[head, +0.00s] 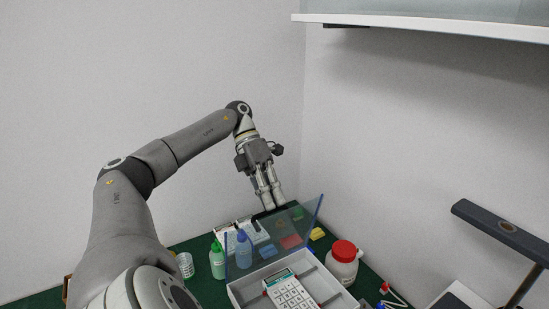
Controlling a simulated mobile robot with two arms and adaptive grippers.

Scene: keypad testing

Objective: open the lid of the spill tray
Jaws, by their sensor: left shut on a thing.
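The spill tray (314,270) is a white box on the green table, low in the middle of the head view. Its see-through bluish lid (312,222) stands raised at a steep tilt along the back of the tray. My left gripper (272,206) comes down from above and is shut on the upper edge of the lid; the exact contact at the fingertips is small and partly dark. A white and red keypad (291,292) lies inside the tray, cut off by the bottom of the picture. My right gripper is not in view.
A red-capped white jar (343,270) stands right of the tray. A green bottle (217,260) and a clear cup (184,265) stand left. Small coloured items show behind the lid. A dark lamp (500,228) and a high shelf (430,27) are at right.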

